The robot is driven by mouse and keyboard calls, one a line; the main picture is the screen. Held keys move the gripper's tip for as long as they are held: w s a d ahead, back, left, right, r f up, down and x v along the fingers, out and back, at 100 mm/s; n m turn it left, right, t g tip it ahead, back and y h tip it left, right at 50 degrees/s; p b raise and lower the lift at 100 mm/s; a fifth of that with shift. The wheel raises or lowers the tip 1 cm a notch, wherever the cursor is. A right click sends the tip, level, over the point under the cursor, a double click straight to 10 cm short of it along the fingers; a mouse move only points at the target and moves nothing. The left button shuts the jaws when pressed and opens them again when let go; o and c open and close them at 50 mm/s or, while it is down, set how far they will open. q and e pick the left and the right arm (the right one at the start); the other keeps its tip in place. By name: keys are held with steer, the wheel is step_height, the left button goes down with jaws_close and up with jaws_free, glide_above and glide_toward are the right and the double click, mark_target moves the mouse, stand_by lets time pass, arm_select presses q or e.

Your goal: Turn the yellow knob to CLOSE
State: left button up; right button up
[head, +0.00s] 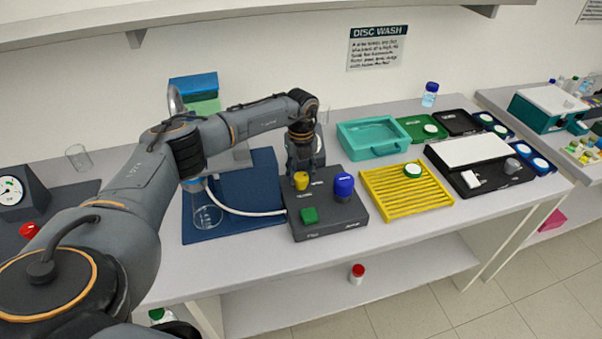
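The yellow knob (301,181) sits on top of a dark grey control box (345,215), towards its back left. A blue knob (344,186) stands to its right and a green button (310,215) in front of it. The labels on the box are too small to read. My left arm reaches in from the left, and my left gripper (299,166) points down right at the yellow knob from behind. Its fingers are small and partly merge with the dark box, so I cannot tell whether they touch or grip the knob. My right gripper is out of view.
A flask (207,213) with a white tube (250,212) stands on a blue mat (236,190) left of the box. A yellow slatted rack (405,202) lies close on the right. A teal tray (373,138) is behind. Bench space in front of the box is clear.

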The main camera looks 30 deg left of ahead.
arm_select(q)
steer(key=shift+c, duration=1.3)
steer(key=shift+m, duration=0.3)
steer(key=m+b, duration=0.2)
steer(key=m, duration=0.1)
steer(key=shift+f, duration=0.15)
steer(key=m+b, duration=0.3)
steer(key=m, duration=0.2)
steer(key=m+b, duration=0.2)
steer(key=m, duration=0.3)
steer(key=shift+m+b, duration=0.7)
steer(key=shift+m, duration=1.5)
